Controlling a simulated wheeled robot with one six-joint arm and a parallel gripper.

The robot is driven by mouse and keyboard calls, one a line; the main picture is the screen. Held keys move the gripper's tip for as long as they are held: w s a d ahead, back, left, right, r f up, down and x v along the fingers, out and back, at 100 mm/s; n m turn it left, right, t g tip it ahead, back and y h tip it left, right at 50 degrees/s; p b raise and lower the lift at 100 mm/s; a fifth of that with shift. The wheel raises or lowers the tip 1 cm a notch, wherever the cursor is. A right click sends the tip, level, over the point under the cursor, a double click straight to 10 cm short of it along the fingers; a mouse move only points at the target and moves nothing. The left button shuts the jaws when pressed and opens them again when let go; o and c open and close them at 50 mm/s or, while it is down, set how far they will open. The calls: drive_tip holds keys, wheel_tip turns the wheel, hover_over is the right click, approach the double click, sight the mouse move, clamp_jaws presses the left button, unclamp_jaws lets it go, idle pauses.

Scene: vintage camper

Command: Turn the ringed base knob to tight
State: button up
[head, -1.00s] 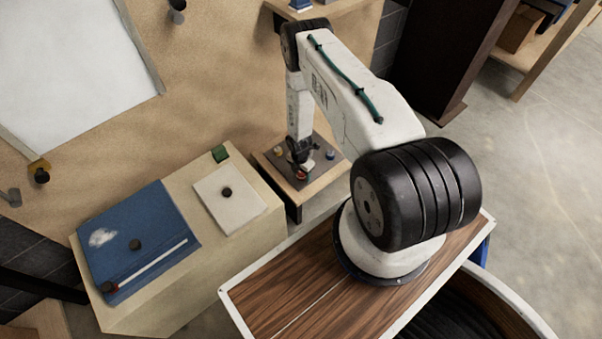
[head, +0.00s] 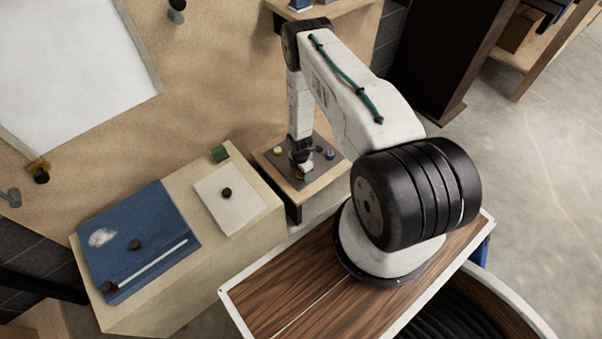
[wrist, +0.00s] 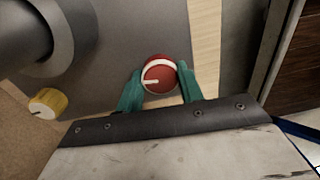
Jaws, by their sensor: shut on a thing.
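The ringed base knob (wrist: 159,75) is red with a white ring and a pale pointer line, in the wrist view. The pointer lies nearly level, its outer end toward the left. My gripper (wrist: 160,88) has its two green fingers on either side of the knob, shut on it. In the head view my gripper (head: 303,175) reaches down onto the dark panel (head: 275,167), and the knob is mostly hidden there. What marks tight cannot be made out.
A yellow knob (wrist: 47,103) stands to the left in the wrist view, near a large grey cylinder (wrist: 30,35).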

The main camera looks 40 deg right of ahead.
drive_tip(key=m, duration=0.4)
drive_tip(key=shift+m, duration=0.3)
drive_tip(key=m, duration=0.3)
drive_tip(key=shift+m, duration=0.3)
drive_tip(key=m, duration=0.4)
drive_tip(key=shift+m+y, duration=0.3)
drive_tip(key=m, duration=0.3)
drive_tip(key=shift+m+t, duration=0.3)
drive_tip(key=m, duration=0.3)
drive_tip(key=shift+m, duration=0.3)
drive_tip(key=m, duration=0.3)
drive_tip(key=shift+m, duration=0.3)
drive_tip(key=m, duration=0.4)
drive_tip(key=shift+m+t, duration=0.3)
drive_tip(key=shift+m, duration=1.6)
drive_tip(key=shift+d, duration=0.1)
